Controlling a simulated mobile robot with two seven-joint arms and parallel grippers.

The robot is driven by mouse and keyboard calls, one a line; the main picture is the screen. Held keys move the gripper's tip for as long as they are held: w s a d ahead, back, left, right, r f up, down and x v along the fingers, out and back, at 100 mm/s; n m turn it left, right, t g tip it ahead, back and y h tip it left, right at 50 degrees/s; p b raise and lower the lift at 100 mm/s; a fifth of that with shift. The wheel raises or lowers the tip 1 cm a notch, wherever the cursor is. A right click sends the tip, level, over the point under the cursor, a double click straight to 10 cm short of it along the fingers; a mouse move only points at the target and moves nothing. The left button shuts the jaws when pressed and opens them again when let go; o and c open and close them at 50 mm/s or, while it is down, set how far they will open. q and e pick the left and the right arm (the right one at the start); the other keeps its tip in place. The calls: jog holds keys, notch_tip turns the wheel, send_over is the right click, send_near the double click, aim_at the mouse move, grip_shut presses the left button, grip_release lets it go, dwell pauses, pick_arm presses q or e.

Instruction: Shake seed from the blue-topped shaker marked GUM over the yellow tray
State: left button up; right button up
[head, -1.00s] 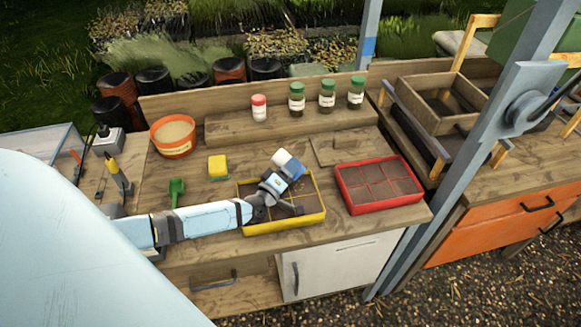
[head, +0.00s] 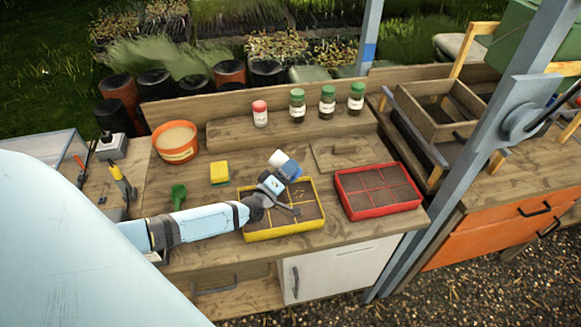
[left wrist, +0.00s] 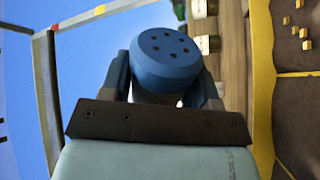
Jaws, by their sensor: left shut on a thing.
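The blue-topped shaker (head: 292,170) has a white body and is held tilted over the yellow tray, its blue top lower and to the right. My left gripper (head: 274,183) is shut on it. In the left wrist view, the blue top (left wrist: 167,58) shows several holes; no GUM marking is readable. The yellow tray (head: 283,233) holds dark soil in compartments. A few small tan seeds (left wrist: 305,32) lie on its soil. The gripper hides part of the tray. My right gripper is not in view.
A red tray (head: 381,211) stands right of the yellow one. A red-topped shaker (head: 260,115) and green-topped shakers (head: 327,102) stand on the back shelf. An orange pot (head: 175,143), a yellow sponge (head: 219,171) and a green scoop (head: 178,195) are to the left.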

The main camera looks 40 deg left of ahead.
pick_arm(q)
jog(key=s+a, duration=0.4)
jog(key=shift+s+p, duration=0.3)
jog(key=shift+s, duration=0.1)
dwell(0.4)
